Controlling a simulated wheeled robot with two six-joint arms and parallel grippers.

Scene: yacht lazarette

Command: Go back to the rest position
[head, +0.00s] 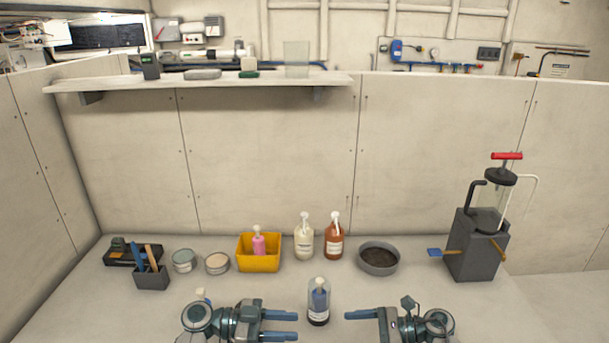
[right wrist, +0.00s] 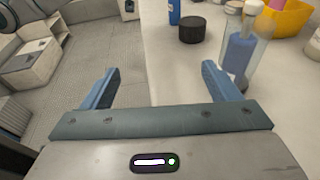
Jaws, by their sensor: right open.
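My left gripper (head: 296,326) is at the front edge of the head view, its two blue fingers apart with nothing between them. My right gripper (head: 347,316) shows only partly there, pointing left. In the right wrist view its fingers (right wrist: 160,72) are wide apart and empty. A clear container with a blue bottle inside (head: 319,302) stands upright on the table between the two grippers. In the right wrist view it shows beyond the right-hand finger (right wrist: 243,48); I cannot tell the exact gap.
Along the table are a grey tool holder (head: 151,280), two tins, a yellow bin (head: 259,264) with a pink bottle, two pump bottles, a grey bowl (head: 378,261) and a tall grey pump unit (head: 476,246). A black round item (right wrist: 192,31) stands near the table edge. Open floor (right wrist: 110,50) lies left of it.

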